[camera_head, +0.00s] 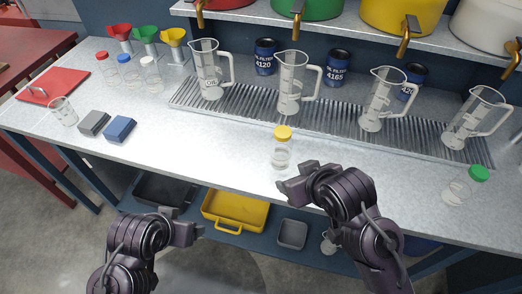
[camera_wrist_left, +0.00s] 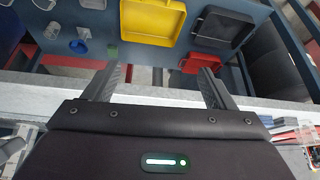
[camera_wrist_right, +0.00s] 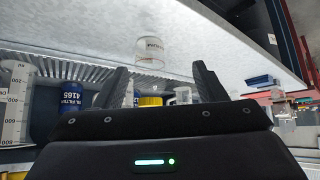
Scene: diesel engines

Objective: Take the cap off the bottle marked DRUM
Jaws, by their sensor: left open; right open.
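A clear bottle (camera_head: 281,157) with a yellow cap (camera_head: 283,132) stands upright near the front edge of the bench, in the middle. My left gripper (camera_head: 199,231) is open and empty in front of the bench, also in the left wrist view (camera_wrist_left: 160,74).
A green-capped bottle (camera_head: 463,185) stands at the right. Clear jugs (camera_head: 293,85) stand on a ribbed drain tray (camera_head: 335,119) behind. Grey (camera_head: 94,122) and blue (camera_head: 120,129) blocks, a beaker (camera_head: 63,111) and more capped bottles are at the left. The bench around the yellow-capped bottle is clear.

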